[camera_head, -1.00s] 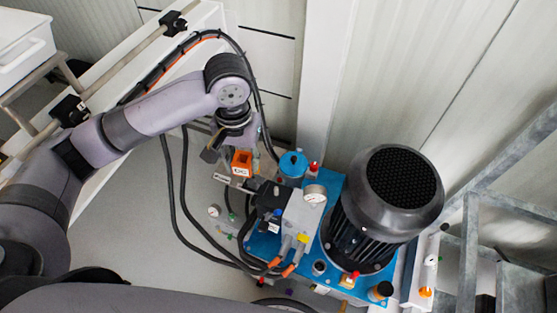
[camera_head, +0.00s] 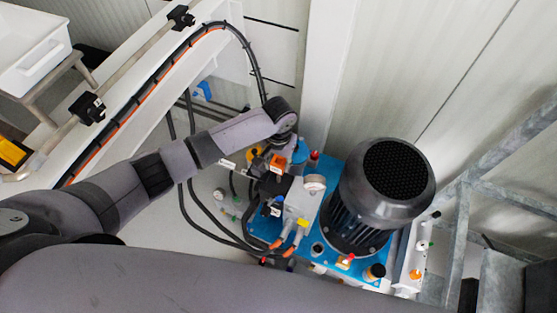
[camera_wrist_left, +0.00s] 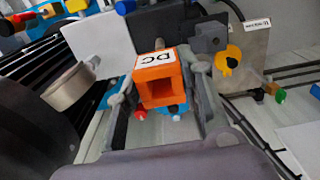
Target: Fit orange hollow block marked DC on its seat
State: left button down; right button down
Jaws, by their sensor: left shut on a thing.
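My right gripper is not in view.
A large black motor (camera_head: 385,185) stands right of the block on a blue base (camera_head: 318,250). A pressure gauge (camera_head: 315,183) is close to the block. Black hoses (camera_head: 190,170) run at left. A yellow round part (camera_wrist_left: 228,60) is near the gripper. A metal railing (camera_head: 465,210) stands right.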

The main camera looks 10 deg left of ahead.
aim_at(278, 176)
pick_arm(q)
jog(key=shift+r, duration=0.1)
jog(key=shift+s+p, duration=0.1)
jog(key=shift+p, duration=0.4)
jog(key=shift+f+b, duration=1)
jog(key=shift+f, duration=1.05)
jog(key=shift+f+b, duration=1.35)
jog(key=shift+f, duration=0.95)
jog(key=c, duration=1)
grip_release()
